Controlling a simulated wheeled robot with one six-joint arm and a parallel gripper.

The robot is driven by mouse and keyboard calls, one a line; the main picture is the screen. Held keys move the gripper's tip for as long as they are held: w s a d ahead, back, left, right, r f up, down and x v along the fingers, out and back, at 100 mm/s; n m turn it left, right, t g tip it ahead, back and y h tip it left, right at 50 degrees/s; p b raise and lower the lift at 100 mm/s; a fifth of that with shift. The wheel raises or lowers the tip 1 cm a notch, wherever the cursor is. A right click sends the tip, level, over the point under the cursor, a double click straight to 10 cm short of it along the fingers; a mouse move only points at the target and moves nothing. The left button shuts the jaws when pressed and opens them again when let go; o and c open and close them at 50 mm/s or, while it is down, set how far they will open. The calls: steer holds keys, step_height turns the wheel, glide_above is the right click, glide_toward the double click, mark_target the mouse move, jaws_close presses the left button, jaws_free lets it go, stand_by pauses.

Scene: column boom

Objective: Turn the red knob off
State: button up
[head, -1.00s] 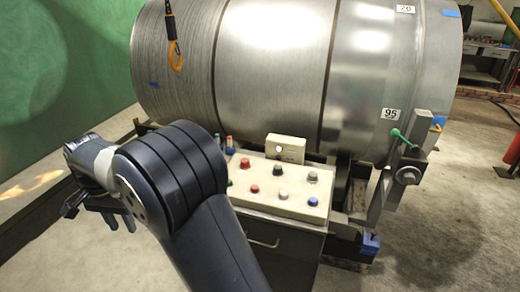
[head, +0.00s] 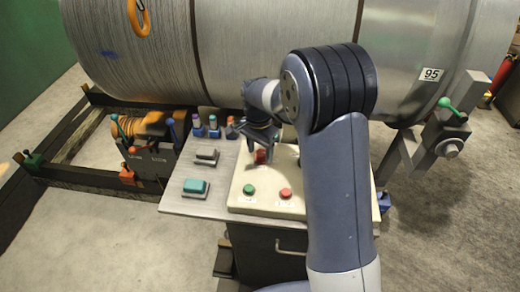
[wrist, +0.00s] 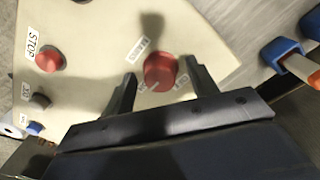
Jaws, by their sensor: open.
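The red knob (wrist: 161,70) stands on a cream control panel (wrist: 100,30), with small white labels beside it that are hard to read. It also shows in the head view (head: 261,157), partly hidden by my gripper. My gripper (head: 262,146) is over the back left part of the panel. In the wrist view my gripper (wrist: 160,80) is open, with one finger on each side of the knob. Gaps show between the fingers and the knob, so I see no grip on it. The fingers' height against the knob is hard to judge.
A red button (wrist: 48,60) labelled STOP is left of the knob in the wrist view. A green button (head: 249,189) sits near the panel's front. A teal switch (head: 196,187) is on the metal desk to the left. A large metal coil (head: 270,60) stands close behind.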

steer(key=shift+w+d+f, duration=0.15)
steer(key=shift+w+d, duration=0.05)
steer(key=shift+d, duration=0.05)
steer(key=shift+c, duration=0.2)
steer(key=c, duration=0.9)
steer(key=shift+c, duration=0.2)
